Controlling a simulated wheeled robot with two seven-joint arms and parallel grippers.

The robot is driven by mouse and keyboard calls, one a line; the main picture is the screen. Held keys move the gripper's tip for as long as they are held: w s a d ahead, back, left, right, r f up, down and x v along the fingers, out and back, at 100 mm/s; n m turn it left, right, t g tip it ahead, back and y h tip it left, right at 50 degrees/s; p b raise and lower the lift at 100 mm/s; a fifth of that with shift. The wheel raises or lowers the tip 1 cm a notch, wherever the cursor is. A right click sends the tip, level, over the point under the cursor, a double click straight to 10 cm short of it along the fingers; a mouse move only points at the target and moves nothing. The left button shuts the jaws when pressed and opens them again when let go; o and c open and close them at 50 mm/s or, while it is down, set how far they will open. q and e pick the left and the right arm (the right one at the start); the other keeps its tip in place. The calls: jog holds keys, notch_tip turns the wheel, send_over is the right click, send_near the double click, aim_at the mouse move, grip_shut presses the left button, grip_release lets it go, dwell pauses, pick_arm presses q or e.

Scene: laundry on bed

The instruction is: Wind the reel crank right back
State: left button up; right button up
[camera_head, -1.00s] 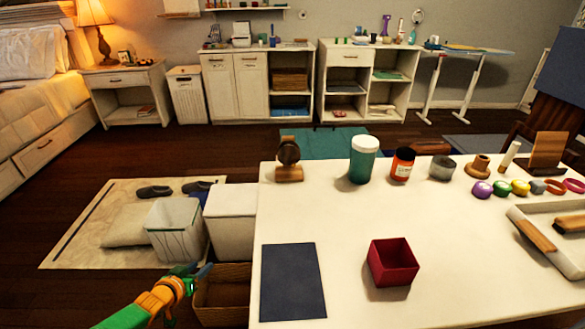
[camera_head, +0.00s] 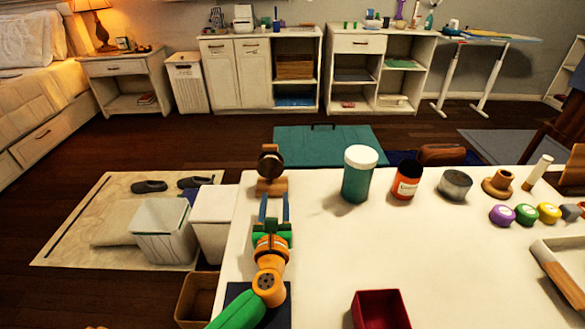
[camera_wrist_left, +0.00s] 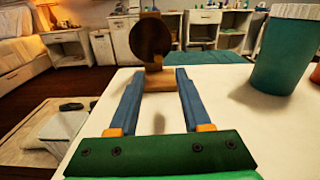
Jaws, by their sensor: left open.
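The reel (camera_head: 270,164) stands upright at the far left corner of the white table. It has a dark round disc on a wooden post and base. It also shows in the left wrist view (camera_wrist_left: 152,40), straight ahead between the fingertips. I cannot make out a separate crank handle. My left gripper (camera_head: 274,195) is over the table's left side, just in front of the reel. Its two blue fingers are parallel, open and empty; they point at the reel's base. In the left wrist view my left gripper (camera_wrist_left: 155,72) has bare table between its fingers. My right gripper is not in view.
A teal jar (camera_head: 359,176) with a white lid stands right of the reel, with an orange jar (camera_head: 407,181) beyond it. A red box (camera_head: 380,310) sits at the near edge. A dark mat (camera_head: 279,308) lies partly under my left arm. The table (camera_head: 330,245) is clear mid-left.

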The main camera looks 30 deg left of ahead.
aim_at(275, 181)
pick_arm(q)
jog(key=x, duration=0.6)
jog(key=shift+w+a+r+b, duration=0.1)
jog(key=shift+a+r+b, duration=0.1)
jog(key=shift+b, duration=0.15)
jog(key=shift+r, duration=0.1)
jog(key=shift+c, duration=0.6)
grip_shut()
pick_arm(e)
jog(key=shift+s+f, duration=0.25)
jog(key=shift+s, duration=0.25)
